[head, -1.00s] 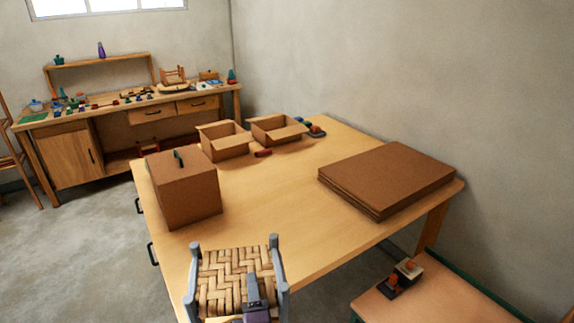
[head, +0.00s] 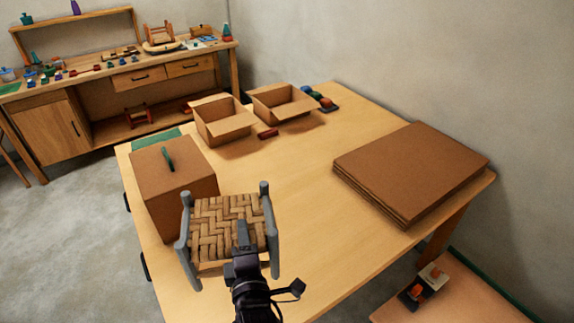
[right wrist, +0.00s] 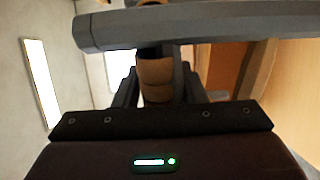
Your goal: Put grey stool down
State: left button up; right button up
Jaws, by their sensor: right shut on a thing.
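The grey stool (head: 215,222) has grey posts and a woven bark seat, seen from above in the head view. My right gripper (head: 243,238) is shut on the near side of its seat. The stool is over the near left part of the wooden table (head: 300,210); whether its legs touch the top I cannot tell. In the right wrist view a grey bar of the stool (right wrist: 200,25) crosses the top, and a woven strand (right wrist: 155,75) sits between the fingers. My left gripper is not in view.
A closed cardboard box (head: 172,180) stands just beyond the stool on the left. Two open boxes (head: 225,125) (head: 283,105) are at the back. Flat cardboard sheets (head: 410,170) are stacked on the right. The table's middle is clear.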

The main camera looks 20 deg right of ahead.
jog(key=shift+r, duration=0.15)
jog(key=shift+s, duration=0.3)
jog(key=shift+s+a+f, duration=0.15)
jog(key=shift+s+f, duration=0.65)
jog(key=shift+f, duration=0.3)
jog(key=f, duration=0.5)
jog(key=shift+w, duration=0.3)
pick_arm(q)
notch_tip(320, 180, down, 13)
jog(key=b, duration=1.2)
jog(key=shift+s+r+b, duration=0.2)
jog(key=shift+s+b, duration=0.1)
jog(key=shift+b, duration=0.05)
pick_arm(e)
notch_tip(320, 180, down, 12)
jog(key=shift+w, duration=0.2)
jog(key=shift+f, duration=0.1)
